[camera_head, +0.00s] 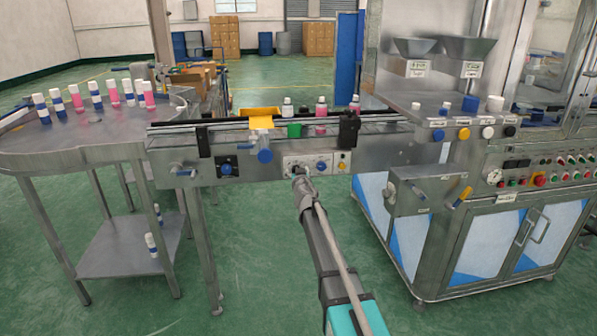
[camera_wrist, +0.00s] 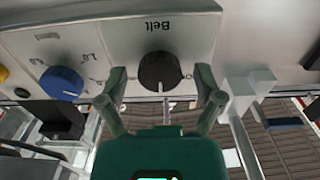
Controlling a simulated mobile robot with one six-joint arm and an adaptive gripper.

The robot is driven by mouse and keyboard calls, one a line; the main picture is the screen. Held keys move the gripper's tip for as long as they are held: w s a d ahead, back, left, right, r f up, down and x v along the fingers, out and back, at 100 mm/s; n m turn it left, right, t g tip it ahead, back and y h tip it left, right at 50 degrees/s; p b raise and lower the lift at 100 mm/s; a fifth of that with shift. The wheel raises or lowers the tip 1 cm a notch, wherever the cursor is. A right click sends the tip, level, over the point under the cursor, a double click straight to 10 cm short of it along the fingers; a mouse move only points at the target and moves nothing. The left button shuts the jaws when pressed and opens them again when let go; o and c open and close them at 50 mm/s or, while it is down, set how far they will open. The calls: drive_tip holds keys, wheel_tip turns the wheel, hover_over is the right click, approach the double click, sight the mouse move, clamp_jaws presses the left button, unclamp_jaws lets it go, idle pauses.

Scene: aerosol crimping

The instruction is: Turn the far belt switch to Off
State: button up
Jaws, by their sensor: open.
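The black belt switch (camera_wrist: 159,71) sits on a pale metal panel marked "Belt" in the wrist view, where the lettering appears upside down. Its white pointer line points toward the bottom of that picture. My gripper (camera_wrist: 161,88) is open, with one green finger on each side of the knob. A gap shows between each finger and the knob; I cannot tell whether the tips reach past its face. In the head view my gripper (camera_head: 299,176) is at the conveyor's front panel (camera_head: 309,160) and mostly hides the knob.
A blue knob (camera_wrist: 62,82) with scale marks sits left of the switch in the wrist view. A blue handwheel (camera_head: 264,155) sticks out from the conveyor (camera_head: 377,148). A round table (camera_head: 70,140) with bottles stands left; a crimping machine (camera_head: 470,180) stands right.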

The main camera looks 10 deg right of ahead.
drive_tip(key=c, duration=1.1)
drive_tip(key=shift+d, duration=0.25)
drive_tip(key=shift+c, duration=0.4)
drive_tip(key=shift+a, duration=0.2)
drive_tip(key=shift+n, duration=0.4)
drive_tip(key=n, duration=0.9)
drive_tip(key=shift+a, duration=0.2)
drive_tip(key=shift+f, duration=0.1)
